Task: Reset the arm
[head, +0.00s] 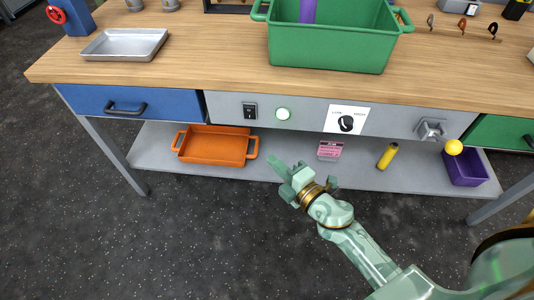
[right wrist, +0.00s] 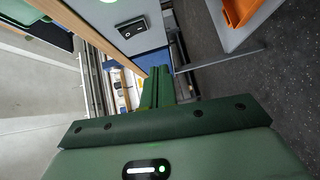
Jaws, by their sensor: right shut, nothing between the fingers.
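My right gripper (head: 275,161) reaches in from the lower right of the head view. It is over the floor in front of the bench's lower shelf and below the white panel. In the right wrist view its green fingers (right wrist: 157,88) lie together with nothing between them. It appears apart from the bench. My left gripper and left arm are not in view.
The wooden workbench (head: 215,85) carries a green crate (head: 330,48) with a purple object (head: 307,10) and a metal tray (head: 124,44). The lower shelf (head: 290,168) holds an orange tray (head: 214,146), a yellow cylinder (head: 387,156) and a purple bin (head: 464,168). Floor at left is clear.

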